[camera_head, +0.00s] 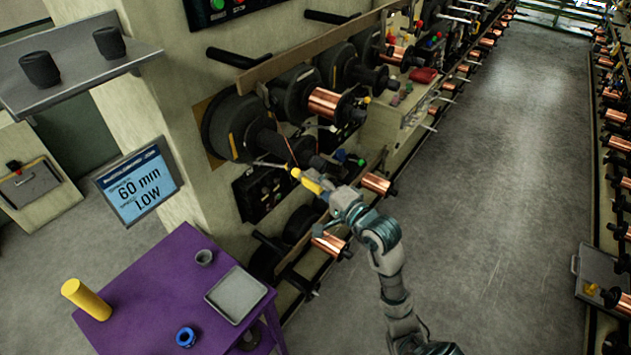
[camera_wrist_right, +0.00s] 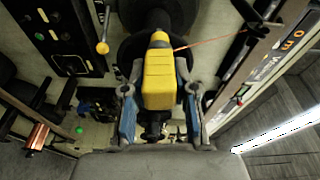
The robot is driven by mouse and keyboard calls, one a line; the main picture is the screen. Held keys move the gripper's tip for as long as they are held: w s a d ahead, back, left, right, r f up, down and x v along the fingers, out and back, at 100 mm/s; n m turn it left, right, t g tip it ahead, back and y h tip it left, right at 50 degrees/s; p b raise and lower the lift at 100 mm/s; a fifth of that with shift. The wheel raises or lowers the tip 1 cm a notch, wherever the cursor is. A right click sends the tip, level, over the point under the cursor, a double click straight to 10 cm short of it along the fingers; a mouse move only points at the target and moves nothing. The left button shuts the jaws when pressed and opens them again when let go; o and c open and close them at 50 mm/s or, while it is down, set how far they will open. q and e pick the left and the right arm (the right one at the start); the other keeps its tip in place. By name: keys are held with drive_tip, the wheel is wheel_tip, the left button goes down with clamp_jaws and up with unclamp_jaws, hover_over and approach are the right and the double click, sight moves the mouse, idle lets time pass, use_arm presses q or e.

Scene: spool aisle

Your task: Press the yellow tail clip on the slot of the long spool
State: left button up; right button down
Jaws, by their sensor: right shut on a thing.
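My right gripper (camera_head: 322,188) is shut on the yellow tail clip (camera_head: 311,184), out in front of the machine wall. In the right wrist view the yellow clip (camera_wrist_right: 158,78) sits between the two fingers of the right gripper (camera_wrist_right: 160,100), its narrow end pointing away from me. A dark spool (camera_wrist_right: 150,20) lies just beyond the clip; I cannot tell whether they touch. A thin copper-coloured wire (camera_wrist_right: 210,40) runs off to the right from near the clip's tip. In the head view, a large black spool (camera_head: 232,130) is on the wall. The slot is not discernible. My left gripper is not in view.
A purple table (camera_head: 150,285) at lower left holds a grey tray (camera_head: 236,294), a yellow cylinder (camera_head: 86,299), a blue ring (camera_head: 186,337) and a small grey cup (camera_head: 204,257). Copper spools (camera_head: 377,184) stick out along the wall. The aisle floor (camera_head: 500,180) is clear.

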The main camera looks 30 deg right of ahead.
drive_tip(key=shift+a, duration=0.15)
drive_tip(key=shift+w+a+r, duration=0.1)
drive_tip(key=shift+w+a, duration=0.15)
drive_tip(key=shift+a, duration=0.15)
drive_tip(key=shift+w, duration=0.1)
drive_tip(key=shift+w+d, duration=0.1)
drive_tip(key=shift+d, duration=0.2)
drive_tip(key=shift+a, duration=0.2)
